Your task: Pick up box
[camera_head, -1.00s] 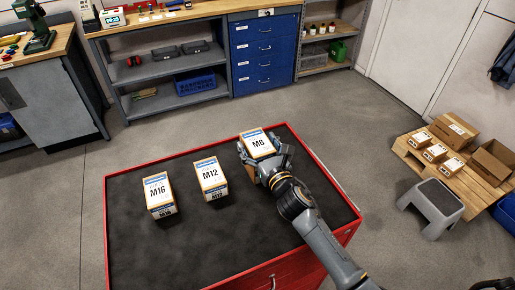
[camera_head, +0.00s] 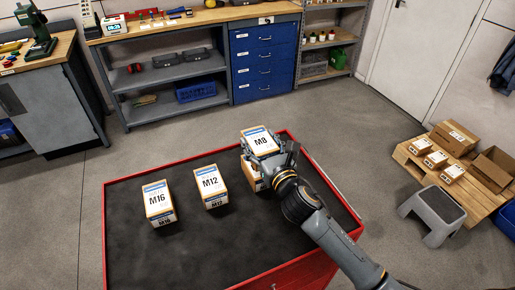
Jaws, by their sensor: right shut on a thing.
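Three white and orange boxes are at a red-rimmed cart (camera_head: 118,180) with a dark top. The M16 box (camera_head: 158,203) stands at the left. The M12 box (camera_head: 211,186) stands in the middle. The M8 box (camera_head: 257,141) is at the cart's far right, and my right gripper (camera_head: 264,158) is shut on it from the near right side. The fingers hide part of the box's front. I cannot tell for certain whether its base is clear of the top. My left gripper is not in view.
The cart's near left top is clear. A pallet (camera_head: 472,195) with cartons (camera_head: 455,137) and a grey step stool (camera_head: 433,215) stand on the floor at the right. A workbench with shelves (camera_head: 170,70) and blue drawers (camera_head: 263,62) runs along the back.

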